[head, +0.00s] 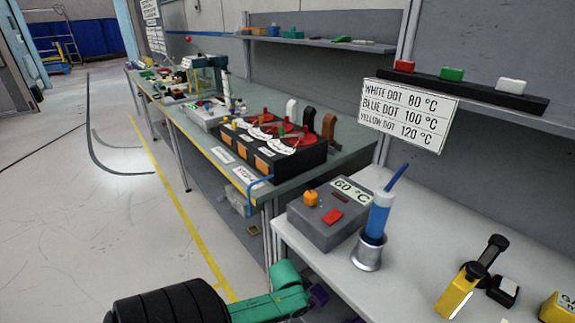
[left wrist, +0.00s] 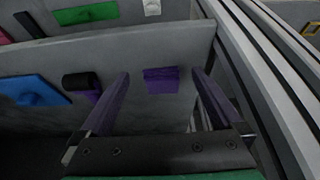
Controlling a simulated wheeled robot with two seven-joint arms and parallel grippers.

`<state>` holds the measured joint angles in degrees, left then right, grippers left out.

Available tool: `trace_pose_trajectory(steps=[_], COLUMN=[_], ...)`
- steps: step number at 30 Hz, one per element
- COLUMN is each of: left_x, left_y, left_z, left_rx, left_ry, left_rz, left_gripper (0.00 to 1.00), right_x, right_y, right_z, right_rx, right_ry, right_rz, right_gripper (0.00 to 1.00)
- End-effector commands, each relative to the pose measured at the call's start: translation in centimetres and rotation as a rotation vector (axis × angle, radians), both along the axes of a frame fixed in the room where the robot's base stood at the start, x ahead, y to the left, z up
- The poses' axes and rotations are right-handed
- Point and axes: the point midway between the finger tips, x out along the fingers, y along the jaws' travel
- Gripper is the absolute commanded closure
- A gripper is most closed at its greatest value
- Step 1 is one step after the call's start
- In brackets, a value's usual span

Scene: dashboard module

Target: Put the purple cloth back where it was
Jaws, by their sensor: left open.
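My left gripper (left wrist: 161,74) is open, its two dark purple fingers apart on either side of a small purple piece (left wrist: 161,80). That piece looks like the purple cloth and shows against a grey panel beyond the fingertips; I cannot tell how far away it is or whether anything touches it. In the head view my left arm comes in at the bottom, and the left gripper (head: 318,294) is low beside the white bench, partly hidden by its edge. The cloth cannot be made out there. My right gripper is not in view.
In the left wrist view, a blue piece (left wrist: 38,90) and a black roll (left wrist: 82,80) with purple below it lie left of the fingers. The white bench (head: 405,265) holds a grey heater box (head: 322,228) and a blue-handled tool (head: 380,215) in a metal holder.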

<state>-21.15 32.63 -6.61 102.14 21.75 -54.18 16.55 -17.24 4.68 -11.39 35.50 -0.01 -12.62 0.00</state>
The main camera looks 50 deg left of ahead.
Motion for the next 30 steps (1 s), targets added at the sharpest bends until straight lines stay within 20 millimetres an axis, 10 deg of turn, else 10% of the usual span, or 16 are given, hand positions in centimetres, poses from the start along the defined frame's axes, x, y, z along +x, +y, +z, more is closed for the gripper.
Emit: trace_pose_trajectory(steps=[9,19,25,30], left_x=[-7.6,-9.0,-15.1,-22.5], left_y=[-0.2,0.4,1.1,-4.4], left_z=[0.0,-1.4,-12.9,-21.4], left_rx=[-0.001,0.008,0.060,0.061], left_ry=[0.002,0.009,0.122,0.242], left_rz=[0.001,0.011,0.022,-0.117], left_gripper=[0.00,0.00,0.00,0.00], right_x=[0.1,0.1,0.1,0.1], right_y=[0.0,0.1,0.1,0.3], right_z=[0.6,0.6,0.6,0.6], right_rx=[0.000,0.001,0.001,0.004], right_ry=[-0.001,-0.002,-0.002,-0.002], right_rz=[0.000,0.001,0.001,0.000], right_gripper=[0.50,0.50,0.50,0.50])
